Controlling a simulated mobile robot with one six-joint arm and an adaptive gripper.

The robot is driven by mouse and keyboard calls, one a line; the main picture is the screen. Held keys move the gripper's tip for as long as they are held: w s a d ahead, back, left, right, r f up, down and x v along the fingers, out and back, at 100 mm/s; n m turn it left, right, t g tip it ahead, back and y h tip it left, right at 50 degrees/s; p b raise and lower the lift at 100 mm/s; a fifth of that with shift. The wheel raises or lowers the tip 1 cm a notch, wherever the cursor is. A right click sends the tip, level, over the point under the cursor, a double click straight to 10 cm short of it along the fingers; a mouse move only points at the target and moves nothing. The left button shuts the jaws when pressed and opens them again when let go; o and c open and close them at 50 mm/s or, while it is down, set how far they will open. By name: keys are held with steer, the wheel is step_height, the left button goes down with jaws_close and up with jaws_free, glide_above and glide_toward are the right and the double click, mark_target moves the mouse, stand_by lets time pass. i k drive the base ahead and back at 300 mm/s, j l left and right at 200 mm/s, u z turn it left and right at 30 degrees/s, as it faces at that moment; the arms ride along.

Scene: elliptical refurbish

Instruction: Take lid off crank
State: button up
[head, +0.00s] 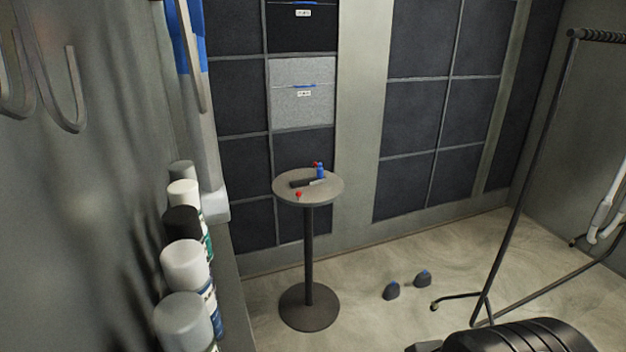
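I cannot pick out a crank or a lid with certainty in the head view. A black ribbed housing (522,338) shows at the bottom right, cut off by the frame edge. It may belong to the elliptical, but I cannot tell. My gripper is not in view.
A small round table (330,194) holds a blue bottle (320,170), a dark flat item and a small red item. Spray cans (184,265) stand on a shelf at left, below metal hooks (72,90). A dark metal frame (520,190) stands at right.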

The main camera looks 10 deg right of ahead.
mark_target(299, 183)
steer(key=i+l, duration=0.15)
steer(key=l, duration=0.2)
steer(key=i+l, duration=0.1)
steer(key=l, duration=0.2)
steer(key=i+l, duration=0.15)
steer(key=l, duration=0.2)
steer(key=i+j, duration=0.1)
steer(key=i, duration=0.85)
steer(key=i+j+z, duration=0.1)
steer(key=i, duration=0.8)
steer(key=i+j, duration=0.3)
steer(key=j, duration=0.15)
steer(key=i+j, duration=0.25)
steer(key=j, duration=0.15)
